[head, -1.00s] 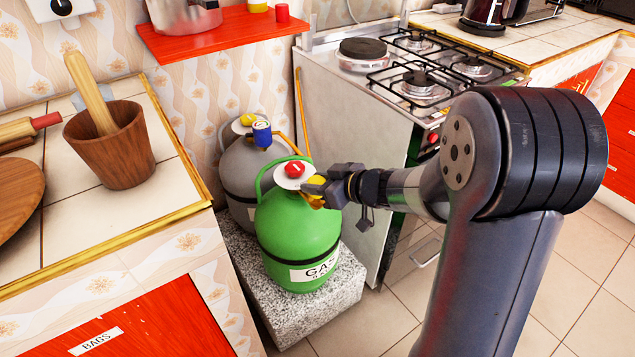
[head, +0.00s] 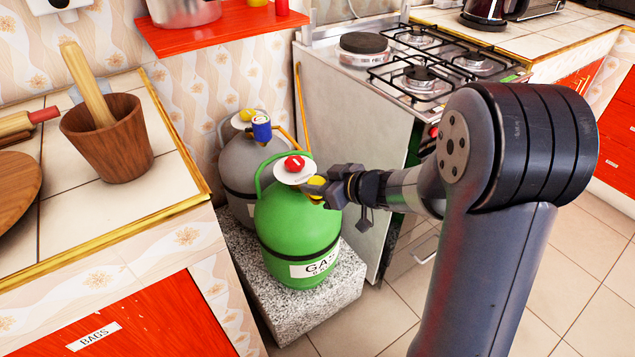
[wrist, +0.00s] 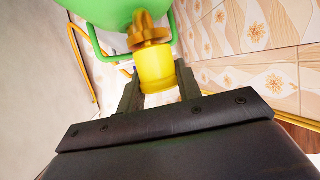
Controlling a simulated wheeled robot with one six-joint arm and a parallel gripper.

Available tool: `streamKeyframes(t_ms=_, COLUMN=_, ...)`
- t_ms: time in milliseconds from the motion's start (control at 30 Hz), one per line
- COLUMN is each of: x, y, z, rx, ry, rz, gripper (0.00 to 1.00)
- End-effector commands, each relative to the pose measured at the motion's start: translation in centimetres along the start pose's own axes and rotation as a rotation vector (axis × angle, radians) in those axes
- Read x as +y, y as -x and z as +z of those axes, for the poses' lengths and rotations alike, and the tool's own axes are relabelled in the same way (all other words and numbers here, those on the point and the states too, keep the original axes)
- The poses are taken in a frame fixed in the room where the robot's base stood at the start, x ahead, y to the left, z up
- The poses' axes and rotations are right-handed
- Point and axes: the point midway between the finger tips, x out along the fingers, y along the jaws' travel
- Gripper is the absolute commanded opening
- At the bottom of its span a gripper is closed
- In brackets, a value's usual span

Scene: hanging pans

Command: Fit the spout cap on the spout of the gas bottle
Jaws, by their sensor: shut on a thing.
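The green gas bottle (head: 290,225) stands upright on a speckled stone block, with a white collar and a red knob on top. Its brass-coloured spout (wrist: 149,29) shows in the wrist view at the bottle's side. The yellow spout cap (wrist: 156,70) is between my fingers, directly in front of the spout and roughly in line with it. Cap and spout meet or overlap in the picture; I cannot tell how far the cap is over the spout. My gripper (wrist: 158,90) is shut on the cap. In the head view my gripper (head: 324,188) is at the bottle's upper right.
A grey gas bottle (head: 238,165) with a blue valve and orange hose stands right behind the green one. The stone block (head: 300,318) bears the bottles. The cooker (head: 345,120) stands close behind my gripper. A tiled counter (head: 175,185) is at the left.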

Motion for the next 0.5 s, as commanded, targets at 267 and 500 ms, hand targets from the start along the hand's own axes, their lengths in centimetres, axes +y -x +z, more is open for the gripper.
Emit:
streamKeyframes(t_ms=267, x=0.0, y=-0.07, z=0.13, rx=0.0, ry=0.0, rz=0.0, gripper=0.12)
streamKeyframes(t_ms=500, x=0.0, y=-0.19, z=0.39, rx=0.0, ry=0.0, rz=0.0, gripper=0.12)
